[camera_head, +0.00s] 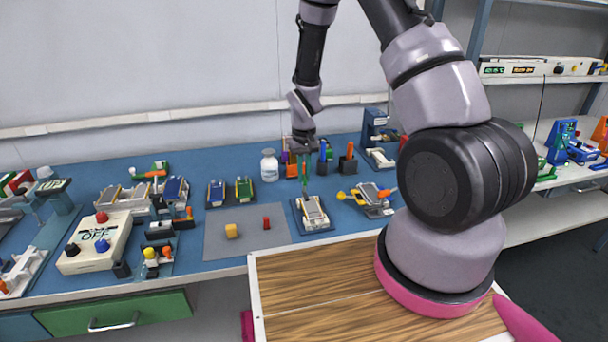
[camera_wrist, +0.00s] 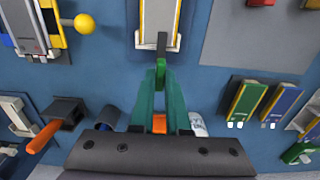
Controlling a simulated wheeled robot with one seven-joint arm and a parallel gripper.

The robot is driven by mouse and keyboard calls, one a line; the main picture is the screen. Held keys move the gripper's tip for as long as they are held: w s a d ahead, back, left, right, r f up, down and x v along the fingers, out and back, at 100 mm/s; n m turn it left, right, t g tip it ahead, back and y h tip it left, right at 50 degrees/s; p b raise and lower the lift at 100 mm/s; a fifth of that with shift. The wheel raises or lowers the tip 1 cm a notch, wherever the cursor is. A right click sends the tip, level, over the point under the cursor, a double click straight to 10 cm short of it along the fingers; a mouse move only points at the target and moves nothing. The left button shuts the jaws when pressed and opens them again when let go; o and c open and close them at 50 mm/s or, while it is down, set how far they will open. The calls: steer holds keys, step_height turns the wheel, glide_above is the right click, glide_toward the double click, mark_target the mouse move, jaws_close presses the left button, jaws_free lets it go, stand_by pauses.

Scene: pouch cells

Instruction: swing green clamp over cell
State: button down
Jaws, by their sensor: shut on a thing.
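A silver pouch cell (camera_head: 312,209) lies in a fixture with a dark base (camera_head: 299,226) near the middle of the blue bench. The fixture and cell also show at the top of the wrist view (camera_wrist: 160,15). My gripper (camera_head: 306,181) points down at the fixture's far end. In the wrist view, the teal fingertips (camera_wrist: 160,75) are shut on the green clamp (camera_wrist: 161,65). A dark bar (camera_wrist: 162,43) runs from the clamp onto the near end of the cell. The fingers hide part of the clamp; its pivot is not clear.
A yellow-knobbed fixture (camera_head: 371,197) stands close on the right. A grey mat (camera_head: 250,238) with a yellow block (camera_head: 231,231) and a red piece (camera_head: 266,223) lies on the left. Behind are a white bottle (camera_head: 269,165) and two small cells, blue (camera_head: 216,191) and green (camera_head: 244,189).

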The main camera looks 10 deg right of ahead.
stand_by(0.3)
steer(key=c, duration=0.9)
jaws_free()
step_height(320, 180, up, 11)
steer(key=s+d+r+m+t+y, duration=0.1)
steer(key=s+d+r+t, duration=0.15)
steer(key=r, duration=0.75)
steer(key=s+d+r+m+t, duration=0.1)
steer(key=s+r, duration=0.3)
steer(key=r, duration=0.6)
steer(key=s+d+r+m+t, duration=0.1)
steer(key=s+r+t, duration=0.1)
steer(key=s+r, duration=0.3)
steer(key=s+d+r+m+t+y, duration=0.1)
steer(key=s+r, duration=0.5)
steer(key=s, duration=0.4)
steer(key=shift+s+d+t, duration=0.2)
steer(key=shift+s+t, duration=0.15)
steer(key=shift+s, duration=0.05)
